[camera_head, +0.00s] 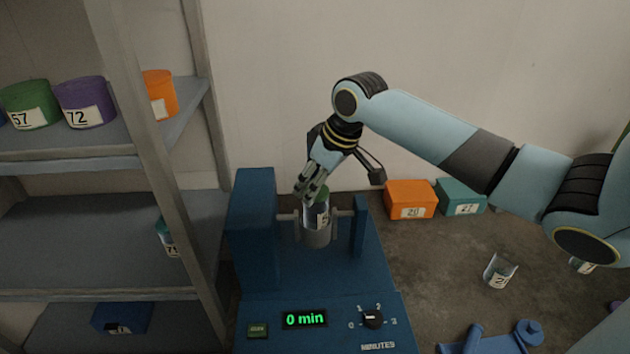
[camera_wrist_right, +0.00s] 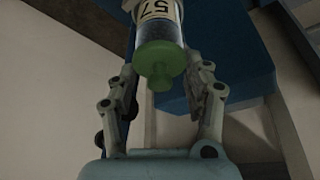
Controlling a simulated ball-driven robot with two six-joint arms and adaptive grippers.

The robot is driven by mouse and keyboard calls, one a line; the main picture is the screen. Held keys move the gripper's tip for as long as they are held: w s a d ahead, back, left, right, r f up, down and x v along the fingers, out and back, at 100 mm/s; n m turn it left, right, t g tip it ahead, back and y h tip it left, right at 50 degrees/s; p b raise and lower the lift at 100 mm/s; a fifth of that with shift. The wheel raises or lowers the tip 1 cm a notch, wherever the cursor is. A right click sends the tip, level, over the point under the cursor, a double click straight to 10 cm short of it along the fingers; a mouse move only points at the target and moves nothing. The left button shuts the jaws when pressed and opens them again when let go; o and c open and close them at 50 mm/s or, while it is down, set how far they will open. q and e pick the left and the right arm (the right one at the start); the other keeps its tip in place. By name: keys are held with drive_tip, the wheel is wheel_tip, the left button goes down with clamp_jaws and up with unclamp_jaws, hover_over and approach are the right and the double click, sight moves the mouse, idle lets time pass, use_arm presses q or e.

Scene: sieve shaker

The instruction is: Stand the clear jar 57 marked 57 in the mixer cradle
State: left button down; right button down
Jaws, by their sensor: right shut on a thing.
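The clear jar 57 (camera_head: 317,213) has a green lid and a white label. It stands upright in the grey cup of the mixer cradle (camera_head: 318,239), its lower part hidden by the cup. The wrist view shows the jar's label reading 57 (camera_wrist_right: 158,10) and its green lid with a knob. My right gripper (camera_head: 311,190) reaches down from above and is shut on the jar at its upper part; its fingers (camera_wrist_right: 165,85) lie on both sides of the jar. My left gripper is not in view.
The blue mixer (camera_head: 258,222) has a display (camera_head: 304,319) reading 0 min and a dial (camera_head: 373,317). Orange (camera_head: 411,198) and teal (camera_head: 460,196) boxes stand behind right. A clear jar (camera_head: 499,271) stands on the bench. Shelves at left hold a green canister (camera_head: 30,104) marked 57 and others.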

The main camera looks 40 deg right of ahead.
drive_tip(key=shift+f+b, duration=0.3)
drive_tip(key=shift+f, duration=0.4)
drive_tip(key=shift+f, duration=0.3)
drive_tip(key=shift+f, duration=0.6)
idle(0.7)
drive_tip(key=shift+c, duration=2.4)
unclamp_jaws()
